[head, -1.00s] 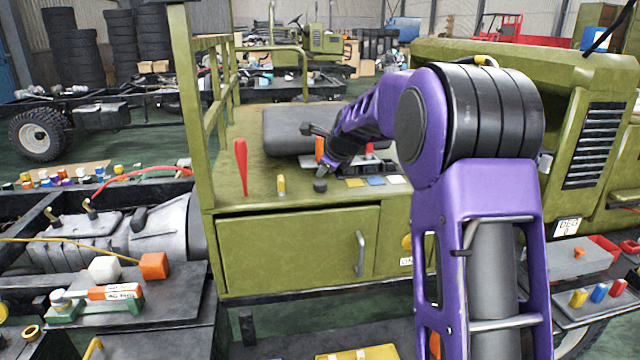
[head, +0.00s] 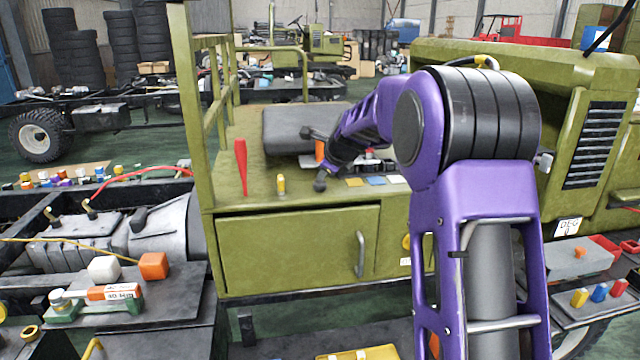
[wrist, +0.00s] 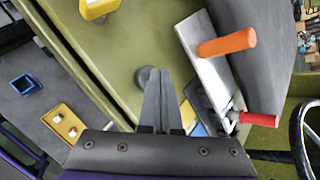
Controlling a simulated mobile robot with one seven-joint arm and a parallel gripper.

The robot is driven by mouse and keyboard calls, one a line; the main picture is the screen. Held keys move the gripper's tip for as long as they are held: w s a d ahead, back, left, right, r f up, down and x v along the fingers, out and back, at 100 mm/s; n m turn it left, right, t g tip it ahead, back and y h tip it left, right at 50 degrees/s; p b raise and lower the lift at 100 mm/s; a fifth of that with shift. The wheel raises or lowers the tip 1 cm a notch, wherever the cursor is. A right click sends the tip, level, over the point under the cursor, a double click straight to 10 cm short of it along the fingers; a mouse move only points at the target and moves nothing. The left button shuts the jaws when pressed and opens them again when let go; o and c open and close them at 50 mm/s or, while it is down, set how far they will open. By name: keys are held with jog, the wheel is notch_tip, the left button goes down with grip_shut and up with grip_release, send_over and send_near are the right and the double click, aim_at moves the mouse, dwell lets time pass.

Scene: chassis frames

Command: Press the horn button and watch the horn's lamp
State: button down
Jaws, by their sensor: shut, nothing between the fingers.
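A dark round knob (head: 320,186), which looks like the horn button, stands on the green deck (head: 262,197) above the cabinet door. In the wrist view the round grey knob (wrist: 144,77) is partly covered by my fingertips. My gripper (head: 322,174) is shut and empty, its fingers pointing down at the knob. In the wrist view my gripper (wrist: 157,75) overlaps the knob's right side; I cannot tell whether it touches or presses it. I cannot make out a horn lamp or whether one is lit.
An orange lever (wrist: 228,42) and a red-handled lever (wrist: 258,118) rise to the right of my fingers. A yellow-topped piece (head: 281,184) and a red upright handle (head: 241,166) stand to the left. A dark seat cushion (head: 290,128) lies behind. Yellow, blue and white patches lie at right.

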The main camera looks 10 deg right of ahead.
aim_at(323, 184)
jog(key=shift+f, duration=0.45)
dwell(0.4)
jog(key=shift+r, duration=0.1)
jog(key=shift+r+p, duration=0.8)
jog(key=shift+r, duration=0.15)
notch_tip(323, 184, up, 3)
jog(key=shift+f+p, duration=0.2)
jog(key=shift+p, duration=0.85)
jog(key=shift+r, duration=1.25)
